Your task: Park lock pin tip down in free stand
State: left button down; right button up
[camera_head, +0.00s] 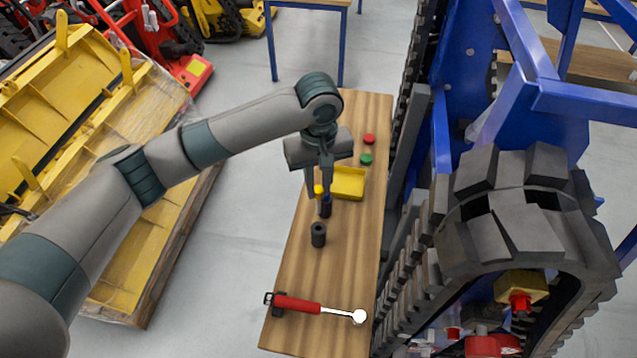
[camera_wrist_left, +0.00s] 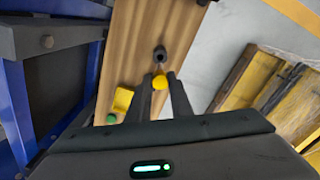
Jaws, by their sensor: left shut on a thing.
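My left gripper (camera_head: 318,194) is shut on the lock pin, whose yellow head (camera_head: 319,190) shows between the fingers. The yellow head also shows in the left wrist view (camera_wrist_left: 160,82). The pin's shaft and tip are hard to make out. A dark stand (camera_head: 318,236) with an open top stands on the bench in front of the gripper and apart from it. It also shows just beyond the fingertips in the left wrist view (camera_wrist_left: 160,54). A second dark cylinder (camera_head: 325,209) with some blue at its top is close beside the fingers, partly covered. My right gripper is not in view.
A red-handled tool (camera_head: 298,304) with a white round end lies near the bench's front. A tracked carrier (camera_head: 520,210) borders the bench (camera_head: 350,262) at right.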

aim_at(319, 212)
pick_arm(q)
jog(key=shift+r+p, duration=0.15)
jog(key=shift+p, duration=0.6)
jog(key=shift+f, duration=0.45)
jog(key=shift+f+b, duration=0.7)
jog(key=shift+f, duration=1.9)
jog(key=shift+p, duration=0.95)
jog(key=shift+f+b, duration=0.6)
jog(key=shift+f, duration=3.1)
